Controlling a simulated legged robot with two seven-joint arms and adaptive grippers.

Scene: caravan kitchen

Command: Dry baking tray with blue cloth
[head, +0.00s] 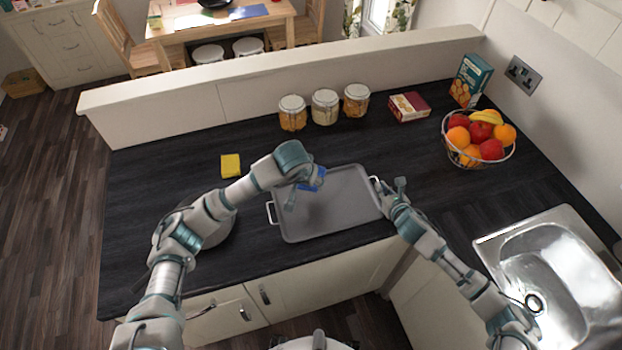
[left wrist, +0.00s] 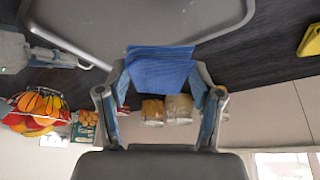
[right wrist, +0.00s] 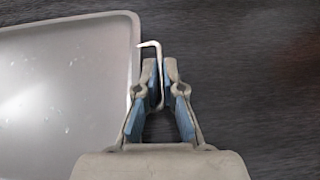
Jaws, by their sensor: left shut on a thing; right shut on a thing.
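The grey baking tray (head: 330,207) lies flat on the dark counter, with a wire handle at each short end. It also shows in the left wrist view (left wrist: 140,25) and the right wrist view (right wrist: 65,90), where small light spots show on its surface. My left gripper (head: 300,185) is shut on the blue cloth (head: 317,178) over the tray's far left part. The cloth also shows between the fingers in the left wrist view (left wrist: 160,70). My right gripper (right wrist: 158,75) is shut on the tray's right handle (right wrist: 150,45).
A yellow sponge (head: 230,165) lies left of the tray. Jars (head: 325,107) stand behind it, with a red box (head: 409,107) and a fruit basket (head: 479,138) to the right. A round grey thing (head: 213,230) sits partly under my left arm. The sink (head: 550,275) is at right.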

